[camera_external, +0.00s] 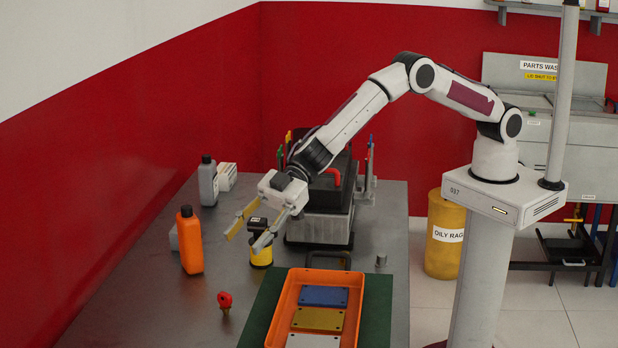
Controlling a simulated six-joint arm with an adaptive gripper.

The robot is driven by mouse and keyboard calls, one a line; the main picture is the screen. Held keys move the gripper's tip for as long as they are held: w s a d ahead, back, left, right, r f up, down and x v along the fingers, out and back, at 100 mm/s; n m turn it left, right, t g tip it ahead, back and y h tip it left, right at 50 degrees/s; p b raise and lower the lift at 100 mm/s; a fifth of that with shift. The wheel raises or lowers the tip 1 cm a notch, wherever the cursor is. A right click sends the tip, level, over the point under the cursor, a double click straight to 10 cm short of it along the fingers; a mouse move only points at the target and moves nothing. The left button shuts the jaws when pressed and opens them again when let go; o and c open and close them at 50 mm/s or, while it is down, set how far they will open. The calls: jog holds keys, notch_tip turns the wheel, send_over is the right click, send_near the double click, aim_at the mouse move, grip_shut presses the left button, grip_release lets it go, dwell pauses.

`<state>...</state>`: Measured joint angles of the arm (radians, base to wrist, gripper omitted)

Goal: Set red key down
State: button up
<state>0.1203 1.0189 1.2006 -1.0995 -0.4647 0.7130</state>
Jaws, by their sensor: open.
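The red key (225,299) is on the grey bench near its front. Its red head is at the top and a short darker part shows below it; I cannot tell whether it stands or leans. My gripper (245,243) is open, with its fingers spread and pointing down to the left. It is behind the key in the picture, apart from it, and nothing shows held between the fingers.
A yellow-and-black container (261,257) is close to my right finger; contact is unclear. An orange bottle (191,242) and grey bottle (208,182) stand left. The engine trainer (320,228) is behind. An orange tray (275,321) with coloured plates lies on a green mat (376,310).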

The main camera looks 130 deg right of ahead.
send_near(227, 294)
jog(key=shift+w+d+f, duration=0.15)
jog(key=shift+w+f, duration=0.3)
jog(key=shift+f, duration=0.2)
jog(key=shift+x, duration=1)
jog(key=shift+w+f, duration=0.1)
jog(key=shift+x, duration=2.6)
jog(key=c, duration=1.1)
jog(key=shift+r, duration=5)
